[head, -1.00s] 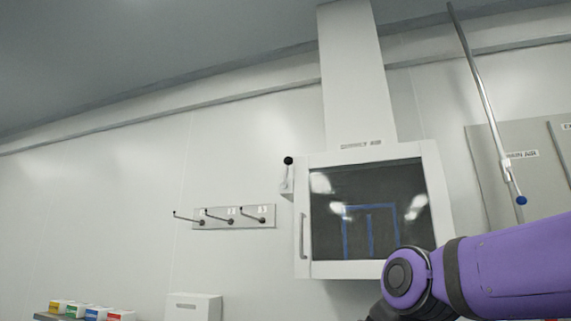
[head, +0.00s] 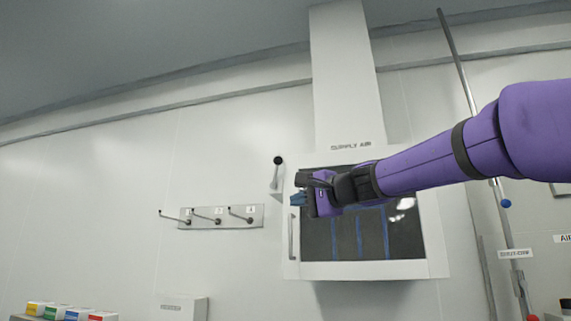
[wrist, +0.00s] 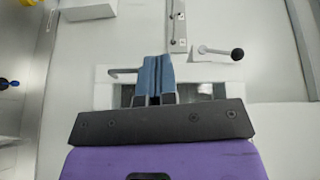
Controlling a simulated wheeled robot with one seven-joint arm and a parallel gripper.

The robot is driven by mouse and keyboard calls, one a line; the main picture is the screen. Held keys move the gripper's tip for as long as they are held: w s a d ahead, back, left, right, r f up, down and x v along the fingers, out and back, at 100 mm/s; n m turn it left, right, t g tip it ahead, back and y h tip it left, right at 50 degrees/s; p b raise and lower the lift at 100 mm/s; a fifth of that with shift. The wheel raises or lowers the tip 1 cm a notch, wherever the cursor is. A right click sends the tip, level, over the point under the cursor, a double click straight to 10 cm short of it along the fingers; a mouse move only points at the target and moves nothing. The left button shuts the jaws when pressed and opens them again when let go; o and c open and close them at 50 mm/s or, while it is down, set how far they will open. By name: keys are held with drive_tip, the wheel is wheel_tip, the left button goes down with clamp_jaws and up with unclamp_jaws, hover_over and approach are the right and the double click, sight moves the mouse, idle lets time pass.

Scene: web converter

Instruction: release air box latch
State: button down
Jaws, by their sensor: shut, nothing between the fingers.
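The air box (head: 368,270) is a white-framed box with a dark window, under a "SUPPLY AIR" label on the wall. Its latch lever (head: 277,173) with a black ball knob is at the upper left side of the frame. In the wrist view the lever (wrist: 215,51) lies sideways, right of my fingers and apart from them. My gripper (head: 297,199) is in front of the box's upper left edge, a little below and right of the knob. Its blue fingers (wrist: 153,78) are together and empty. My arm hides part of the window. The door handle (head: 291,236) is below the gripper.
A hook rail (head: 220,217) is on the wall left of the box; it also shows at the top of the wrist view (wrist: 178,28). A metal pipe (head: 463,75) stands right of the box. Small coloured boxes (head: 70,313) are at lower left. The wall between is clear.

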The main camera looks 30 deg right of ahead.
sight(277, 158)
drive_tip(key=w+d+r+m+t+h, duration=0.25)
drive_tip(key=d+r+m+t, duration=0.45)
drive_tip(key=r, duration=0.5)
drive_tip(key=w+r, duration=0.1)
drive_tip(key=w, duration=0.3)
drive_tip(key=w+a+r+g, duration=0.1)
drive_tip(key=w, duration=0.4)
drive_tip(key=w+r+n+g, duration=0.1)
drive_tip(key=w+r, duration=0.1)
drive_tip(key=w, duration=0.3)
drive_tip(key=shift+a, duration=0.25)
drive_tip(key=shift+s, duration=0.1)
drive_tip(key=shift+w+a+r, duration=0.6)
drive_tip(key=shift+w+a, duration=0.05)
drive_tip(key=shift+a, duration=0.05)
drive_tip(key=shift+f, duration=0.1)
